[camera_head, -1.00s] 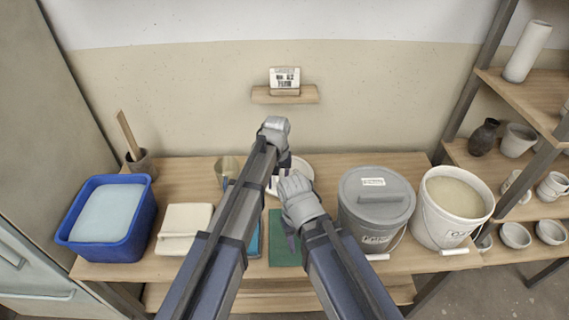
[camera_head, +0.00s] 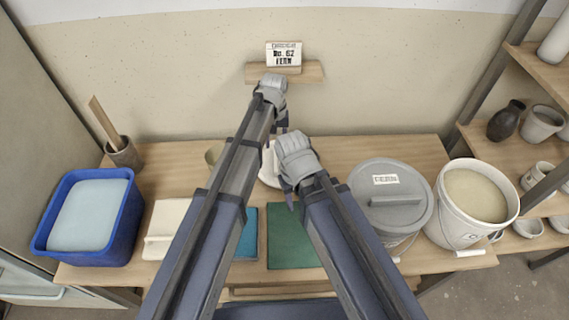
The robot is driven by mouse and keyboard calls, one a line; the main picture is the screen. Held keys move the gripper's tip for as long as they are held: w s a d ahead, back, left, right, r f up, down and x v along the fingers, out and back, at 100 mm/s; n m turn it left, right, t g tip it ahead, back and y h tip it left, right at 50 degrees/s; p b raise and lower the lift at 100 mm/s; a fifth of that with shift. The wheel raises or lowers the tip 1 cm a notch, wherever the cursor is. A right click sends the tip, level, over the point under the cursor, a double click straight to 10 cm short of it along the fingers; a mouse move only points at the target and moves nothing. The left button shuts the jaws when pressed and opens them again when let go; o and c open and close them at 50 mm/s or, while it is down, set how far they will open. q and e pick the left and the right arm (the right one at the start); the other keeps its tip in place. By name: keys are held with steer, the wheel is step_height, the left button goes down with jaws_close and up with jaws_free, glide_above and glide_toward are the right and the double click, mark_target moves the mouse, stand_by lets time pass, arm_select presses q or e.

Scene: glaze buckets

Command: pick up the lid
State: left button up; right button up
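The grey lid (camera_head: 388,184) sits on a grey bucket (camera_head: 402,242) at the right of the table. It has a bar handle across its top and a white label that seems to read FERN. My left gripper (camera_head: 281,122) is over the back middle of the table, below the small wall shelf. My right gripper (camera_head: 288,192) is over the middle of the table, left of the lid and apart from it. I cannot tell whether either gripper is open or shut. A white round thing behind the grippers is mostly hidden.
An open white bucket (camera_head: 449,222) of pale glaze stands right of the lidded one. A blue tub (camera_head: 128,222), folded cloth (camera_head: 165,224) and green mat (camera_head: 291,240) lie on the table (camera_head: 350,150). A card (camera_head: 284,55) stands on the wall shelf (camera_head: 310,72). Shelving with pots is at right.

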mark_target(275, 157)
arm_select(q)
steer(key=shift+f+b, duration=0.35)
steer(key=shift+f, duration=0.4)
arm_select(e)
steer(key=shift+f, duration=0.75)
steer(key=shift+f, duration=0.1)
arm_select(q)
step_height(275, 157, down, 5)
steer(key=b, duration=0.5)
steer(key=shift+s+a+f, duration=0.1)
steer(key=shift+s+a, duration=0.05)
arm_select(e)
step_height(275, 157, down, 5)
arm_select(q)
steer(key=shift+f+b, duration=0.2)
steer(key=shift+b, duration=0.15)
arm_select(e)
steer(key=shift+f, duration=0.25)
arm_select(q)
jaws_close()
